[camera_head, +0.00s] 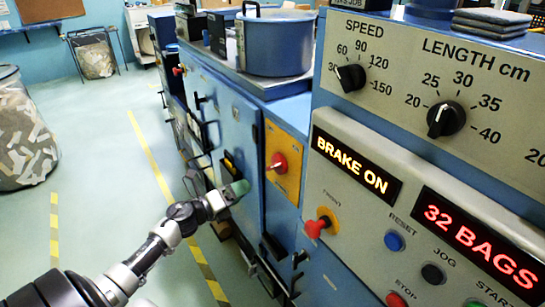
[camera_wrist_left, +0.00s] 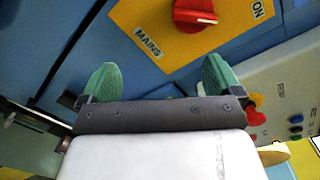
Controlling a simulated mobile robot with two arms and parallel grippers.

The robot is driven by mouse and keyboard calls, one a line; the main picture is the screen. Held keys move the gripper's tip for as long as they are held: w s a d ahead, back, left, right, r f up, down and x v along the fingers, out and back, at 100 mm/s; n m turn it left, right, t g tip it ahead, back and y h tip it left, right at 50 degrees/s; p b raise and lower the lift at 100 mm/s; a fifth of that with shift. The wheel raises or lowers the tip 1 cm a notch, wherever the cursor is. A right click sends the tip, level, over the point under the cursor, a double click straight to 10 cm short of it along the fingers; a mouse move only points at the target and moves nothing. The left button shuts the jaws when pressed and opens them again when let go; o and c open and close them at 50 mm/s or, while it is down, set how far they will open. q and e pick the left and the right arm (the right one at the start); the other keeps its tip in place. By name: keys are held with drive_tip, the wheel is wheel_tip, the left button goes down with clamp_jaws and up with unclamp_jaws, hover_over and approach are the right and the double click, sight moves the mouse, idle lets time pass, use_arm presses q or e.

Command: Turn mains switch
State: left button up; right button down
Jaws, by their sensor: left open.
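The mains switch is a red rotary knob (camera_head: 279,163) on a yellow plate (camera_head: 288,140) on the blue machine's front. In the left wrist view the red knob (camera_wrist_left: 196,12) is cut by the top edge, and the yellow plate (camera_wrist_left: 150,20) carries a "MAINS" label and an "ON" label. My left gripper (camera_head: 238,188) is left of and below the knob in the head view. My right gripper is not in view.
A grey control panel (camera_head: 370,220) right of the switch has a red knob on a yellow disc (camera_head: 318,225), coloured buttons and lit "BRAKE ON" (camera_head: 350,167) and "32 BAGS" (camera_head: 480,245) displays. A blue pot (camera_head: 276,42) stands on the machine. Open floor lies at left.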

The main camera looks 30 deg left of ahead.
sight(276, 165)
use_arm(q)
wheel_tip(276, 165, up, 5)
drive_tip(key=w+m+h, duration=0.2)
drive_tip(key=m, duration=0.1)
drive_tip(key=shift+y, duration=0.3)
drive_tip(key=p+x, duration=0.1)
drive_tip(key=x, duration=0.3)
drive_tip(key=d+p+x, duration=0.1)
drive_tip(key=p+x, duration=0.1)
drive_tip(key=x, duration=0.3)
drive_tip(key=shift+w+d, duration=0.1)
drive_tip(key=shift+d, duration=0.05)
drive_tip(key=shift+c, duration=0.7)
drive_tip(key=c, duration=0.8)
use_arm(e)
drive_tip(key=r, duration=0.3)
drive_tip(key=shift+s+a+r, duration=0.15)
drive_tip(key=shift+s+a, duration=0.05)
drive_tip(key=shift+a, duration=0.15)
